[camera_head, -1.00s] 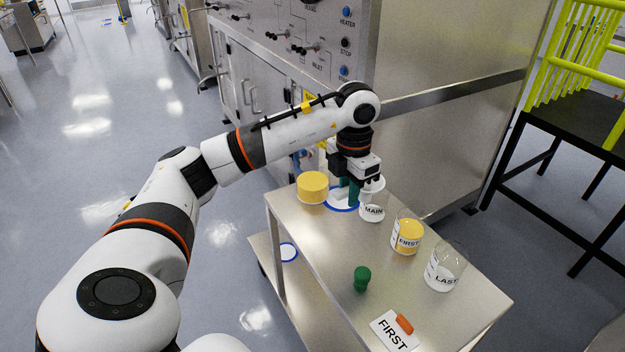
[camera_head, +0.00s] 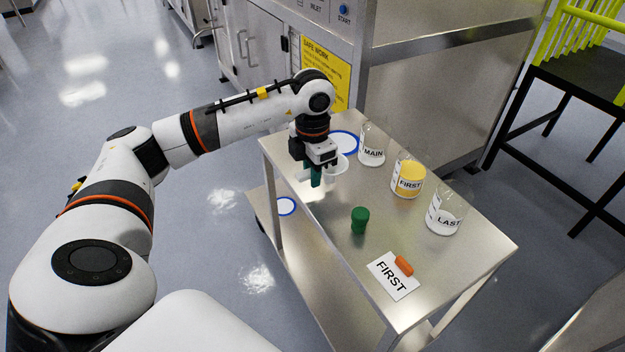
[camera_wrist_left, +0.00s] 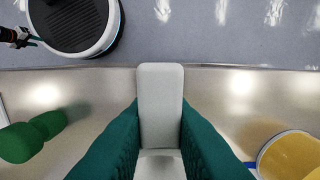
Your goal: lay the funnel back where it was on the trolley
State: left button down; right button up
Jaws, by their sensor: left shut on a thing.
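The white funnel (camera_head: 338,167) is in my left gripper (camera_head: 315,178), over the left edge of the trolley top (camera_head: 330,222). It lies roughly on its side, its wide cup to the right and its pale stem to the left. In the left wrist view, a pale part of the funnel (camera_wrist_left: 160,95) sits between the green fingers (camera_wrist_left: 160,130), which are shut on it. I cannot tell whether the funnel touches the trolley.
Beakers MAIN (camera_head: 371,150), FIRST (camera_head: 407,180) and LAST (camera_head: 444,216) stand along the far side. A green stopper-like piece (camera_head: 360,220), FIRST card (camera_head: 392,278) and orange piece (camera_head: 403,266) are nearer.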

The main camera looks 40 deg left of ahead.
pick_arm(q)
notch_tip(320, 180, down, 3)
jog(key=shift+r, duration=0.2)
jog(key=shift+f, duration=0.1)
jog(key=c, duration=1.3)
grip_release()
jog(key=shift+r, duration=0.2)
notch_tip(320, 180, up, 12)
